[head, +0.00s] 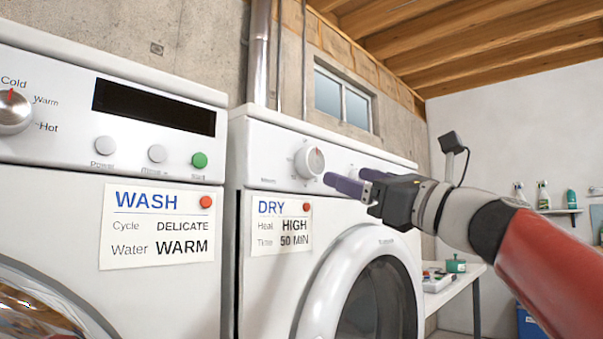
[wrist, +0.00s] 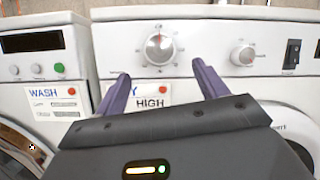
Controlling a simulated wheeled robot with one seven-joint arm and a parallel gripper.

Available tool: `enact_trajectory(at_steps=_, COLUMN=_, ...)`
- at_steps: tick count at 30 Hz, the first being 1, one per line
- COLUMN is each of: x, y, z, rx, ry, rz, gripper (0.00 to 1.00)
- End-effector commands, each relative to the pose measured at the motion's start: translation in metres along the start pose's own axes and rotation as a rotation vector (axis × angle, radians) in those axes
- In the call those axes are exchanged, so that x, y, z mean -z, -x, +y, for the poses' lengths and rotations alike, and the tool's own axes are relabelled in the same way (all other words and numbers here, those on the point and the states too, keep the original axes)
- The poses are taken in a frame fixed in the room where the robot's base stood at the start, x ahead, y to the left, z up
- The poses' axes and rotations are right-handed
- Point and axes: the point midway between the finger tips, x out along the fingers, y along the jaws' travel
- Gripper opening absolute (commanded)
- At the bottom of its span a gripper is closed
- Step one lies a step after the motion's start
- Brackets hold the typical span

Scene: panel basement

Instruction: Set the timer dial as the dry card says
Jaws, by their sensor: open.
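The dry card (head: 281,238) on the dryer's front reads Heat HIGH, Time 50 MIN, with a red magnet at its top. In the wrist view the card (wrist: 150,90) is partly hidden by my gripper. The dryer panel has two round dials: a left dial (head: 309,161) with a red pointer mark, and a right dial (wrist: 243,54). The left dial also shows in the wrist view (wrist: 159,48). Their small labels are too blurred to tell which is the timer. My gripper (head: 345,176) is open and empty, its purple fingers apart, in front of the panel.
The washer (head: 60,200) stands left, with a WASH card (head: 157,227), several buttons and a temperature knob (head: 14,112). The dryer's round door (head: 375,290) is below the panel. A black rocker switch (wrist: 291,53) is right of the dials. A white table (head: 455,290) stands behind.

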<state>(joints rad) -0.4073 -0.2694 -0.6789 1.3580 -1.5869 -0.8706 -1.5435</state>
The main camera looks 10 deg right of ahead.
Motion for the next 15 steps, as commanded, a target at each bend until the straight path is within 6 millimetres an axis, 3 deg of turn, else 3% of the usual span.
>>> enact_trajectory(at_steps=15, x=-0.001, y=-0.071, z=0.001, rx=-0.006, ry=0.007, rz=0.004, gripper=0.72)
